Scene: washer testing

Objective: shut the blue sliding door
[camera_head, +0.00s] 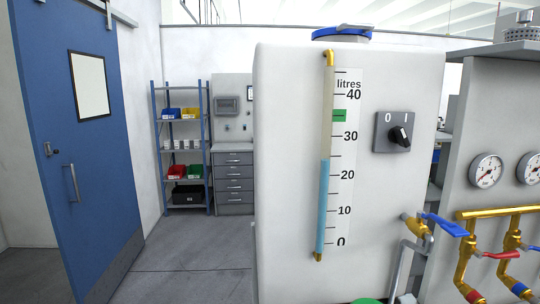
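The blue sliding door (100,150) stands at the left of the head view, hanging from an overhead rail (118,14). It has a pale window panel (88,85), a small lock (52,149) and a vertical metal bar handle (72,183). A pale wall shows along its left edge, and floor shows at its lower left. I cannot tell how much of the doorway it covers. My gripper and arm are not in view.
A white tank (285,150) with a litre gauge (325,160) and switch (393,131) fills the middle. Brass pipes with valves (470,255) and dials (486,170) stand at right. Shelves (182,145) and drawers (234,180) are behind. Grey floor (185,255) is clear between door and tank.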

